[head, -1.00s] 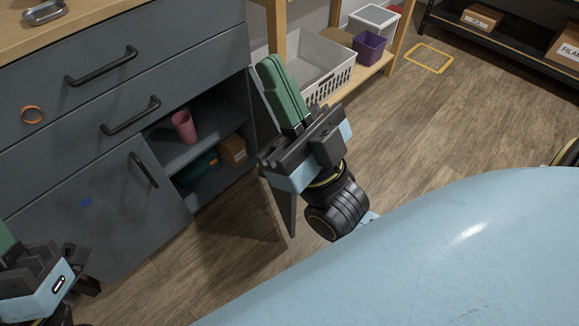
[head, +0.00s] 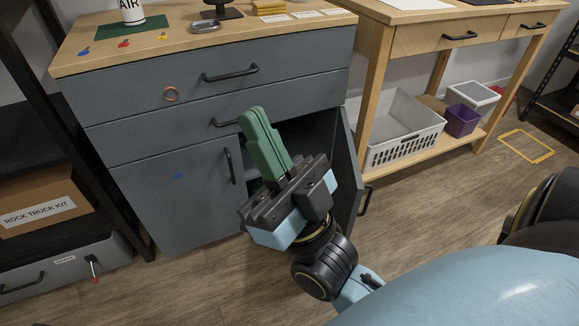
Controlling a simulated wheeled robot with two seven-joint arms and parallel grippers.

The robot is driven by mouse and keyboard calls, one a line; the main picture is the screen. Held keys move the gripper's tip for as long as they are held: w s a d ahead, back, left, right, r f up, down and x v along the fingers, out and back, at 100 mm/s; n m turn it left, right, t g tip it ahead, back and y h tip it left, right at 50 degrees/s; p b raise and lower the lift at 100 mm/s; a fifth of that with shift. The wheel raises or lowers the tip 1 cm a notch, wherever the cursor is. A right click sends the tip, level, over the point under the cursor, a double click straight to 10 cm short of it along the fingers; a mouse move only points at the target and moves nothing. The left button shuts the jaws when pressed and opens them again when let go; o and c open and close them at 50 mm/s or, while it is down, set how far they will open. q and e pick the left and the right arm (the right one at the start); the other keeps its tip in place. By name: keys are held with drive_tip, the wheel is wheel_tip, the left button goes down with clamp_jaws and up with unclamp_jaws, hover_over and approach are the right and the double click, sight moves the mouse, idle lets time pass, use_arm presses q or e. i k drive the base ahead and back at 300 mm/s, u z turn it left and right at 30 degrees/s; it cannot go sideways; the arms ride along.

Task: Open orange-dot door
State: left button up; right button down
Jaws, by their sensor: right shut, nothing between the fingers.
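The grey cabinet (head: 165,200) has two drawers above two doors. My right gripper (head: 253,118), with green fingers, is shut and empty in front of the opening, left of the open door. It hides much of the cabinet's interior. My left gripper is out of view.
A wooden bench (head: 375,90) stands right of the cabinet, with a white basket (head: 405,125) and purple bin (head: 462,120) on its shelf. A dark shelf with a kit box (head: 40,205) stands at left. Floor at right is mostly clear.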

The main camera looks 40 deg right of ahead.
sight(346, 198)
drive_tip(key=u, duration=0.8)
drive_tip(key=i, duration=1.1)
drive_tip(key=z, duration=2.55)
